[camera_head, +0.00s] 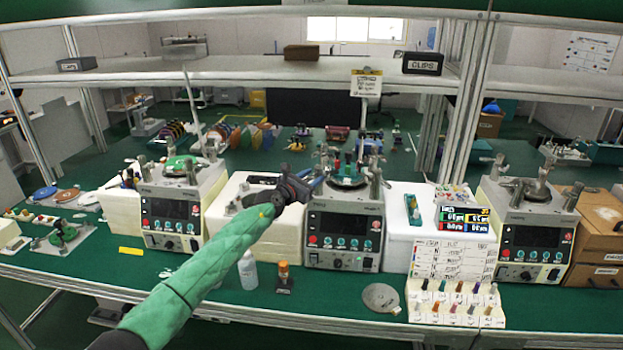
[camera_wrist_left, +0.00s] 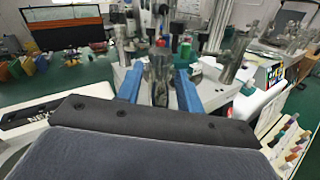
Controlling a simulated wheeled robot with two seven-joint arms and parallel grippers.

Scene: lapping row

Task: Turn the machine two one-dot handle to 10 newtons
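The middle lapping machine (camera_head: 344,228) stands on the bench with a dark display panel and several posts and fittings on top. My left gripper (camera_head: 316,182) reaches in at the upper left of this machine. In the left wrist view its two blue fingers (camera_wrist_left: 160,84) are apart, with a metal post (camera_wrist_left: 158,66) showing between them; I cannot tell whether they touch it. A red-topped fitting (camera_wrist_left: 161,43) and a green one (camera_wrist_left: 185,50) stand just beyond. Handle dots and the force reading are too small to read. My right gripper is not in view.
Similar machines stand at left (camera_head: 172,216) and right (camera_head: 528,236). A white bottle (camera_head: 247,270), an orange-capped bottle (camera_head: 284,275) and a round grey plate (camera_head: 381,297) sit in front. A rack of colored pegs (camera_head: 455,305) is at right. A shelf (camera_head: 250,72) spans above.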

